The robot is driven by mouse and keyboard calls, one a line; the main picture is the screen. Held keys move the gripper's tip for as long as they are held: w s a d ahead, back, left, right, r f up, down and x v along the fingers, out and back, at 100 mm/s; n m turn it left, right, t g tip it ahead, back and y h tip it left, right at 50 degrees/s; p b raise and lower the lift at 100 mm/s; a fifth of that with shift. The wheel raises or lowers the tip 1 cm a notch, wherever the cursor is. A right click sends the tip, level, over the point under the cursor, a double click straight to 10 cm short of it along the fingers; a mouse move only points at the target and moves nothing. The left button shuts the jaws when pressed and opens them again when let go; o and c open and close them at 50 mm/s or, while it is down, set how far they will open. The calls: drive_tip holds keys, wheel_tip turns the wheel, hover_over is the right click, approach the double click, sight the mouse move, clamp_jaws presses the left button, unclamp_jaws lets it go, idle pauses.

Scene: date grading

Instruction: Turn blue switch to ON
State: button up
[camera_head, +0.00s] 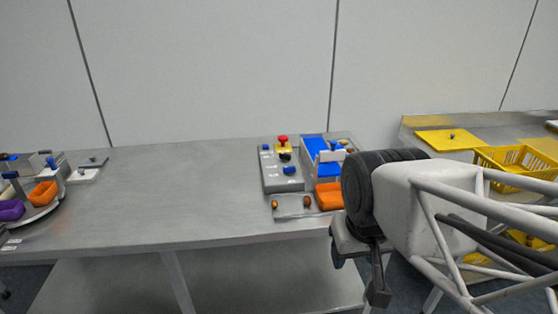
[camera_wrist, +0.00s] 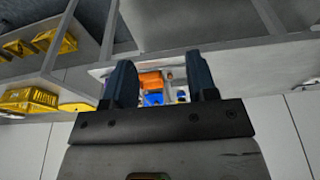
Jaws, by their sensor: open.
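A grey control box (camera_head: 283,183) stands on the long metal table. It carries small blue parts, and the one near its front (camera_head: 289,170) looks like the blue switch. Its setting is too small to read. A red button on a yellow base (camera_head: 282,142) sits at the back of the box. My gripper (camera_head: 358,268) is open and empty, in front of and to the right of the box, apart from it. In the wrist view, the orange tray and blue parts show between the open fingers (camera_wrist: 161,82); the switch cannot be told apart there.
An orange tray (camera_head: 329,196) and a blue-and-white device (camera_head: 314,150) stand right of the box. A grey plate with brown dates (camera_head: 292,206) lies in front. Yellow crates (camera_head: 510,160) are at the right. The table's middle (camera_head: 170,190) is clear.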

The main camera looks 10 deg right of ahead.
drive_tip(key=shift+c, duration=0.7)
drive_tip(key=w, duration=0.1)
drive_tip(key=m+g+y, duration=0.3)
drive_tip(key=m+y, duration=0.2)
drive_tip(key=m, duration=1.2)
hover_over(289, 167)
drive_tip(key=s+d, duration=0.1)
drive_tip(key=d, duration=0.2)
wheel_tip(289, 167, down, 9)
drive_tip(key=shift+w+d+f+m, duration=0.25)
drive_tip(key=shift+w+f+m, duration=0.15)
drive_tip(key=shift+w+f, duration=0.2)
drive_tip(key=shift+f, duration=0.1)
drive_tip(key=shift+x, duration=3.8)
